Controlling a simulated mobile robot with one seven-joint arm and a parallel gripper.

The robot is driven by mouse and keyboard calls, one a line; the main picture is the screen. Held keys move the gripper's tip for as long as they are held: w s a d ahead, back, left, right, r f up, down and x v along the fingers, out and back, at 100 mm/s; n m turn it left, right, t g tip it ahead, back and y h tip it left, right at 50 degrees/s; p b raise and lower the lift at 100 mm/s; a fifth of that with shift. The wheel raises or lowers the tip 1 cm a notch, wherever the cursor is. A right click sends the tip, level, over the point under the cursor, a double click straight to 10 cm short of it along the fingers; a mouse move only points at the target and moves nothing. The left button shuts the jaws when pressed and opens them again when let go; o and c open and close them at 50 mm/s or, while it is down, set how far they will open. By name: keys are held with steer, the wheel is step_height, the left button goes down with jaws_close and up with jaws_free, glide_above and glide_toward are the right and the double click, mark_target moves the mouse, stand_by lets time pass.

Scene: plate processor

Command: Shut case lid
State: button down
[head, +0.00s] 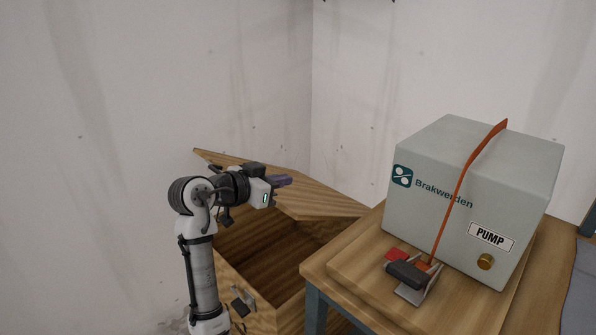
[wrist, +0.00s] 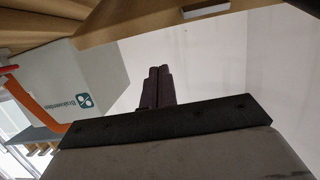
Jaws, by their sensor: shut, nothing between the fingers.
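The wooden case (head: 262,313) stands on the floor left of the table, with its dark inside showing. Its wooden lid (head: 320,203) is raised at a slant above the opening, partly hidden by my arm. My gripper (head: 288,181) is in front of the lid in the head view, pointing right, over the case. Its dark fingers are together and empty, and they also show in the wrist view (wrist: 158,72). Wood, seemingly the lid, crosses the top of the wrist view. I cannot tell whether the gripper touches the lid.
A grey pump box (head: 460,200) with an orange strap (head: 462,185) stands on the wooden table (head: 345,262) right of the case. A dark-handled strap buckle (head: 410,275) lies at its front. Walls close off the back and left. There is free room above the lid.

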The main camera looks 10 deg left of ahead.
steer(key=s+a+f+t+h+b, duration=0.1)
steer(key=s+a+f+b, duration=0.1)
steer(key=f+b, duration=0.4)
steer(key=s+a+f+t+b, duration=0.1)
steer(key=s+a+f+b, duration=0.2)
steer(key=f, duration=0.9)
steer(key=s+b, duration=0.2)
steer(key=b, duration=0.2)
steer(key=shift+s+f+t+h, duration=0.2)
steer(key=shift+s+t+h, duration=0.1)
steer(key=shift+h, duration=0.1)
steer(key=shift+w+r, duration=0.1)
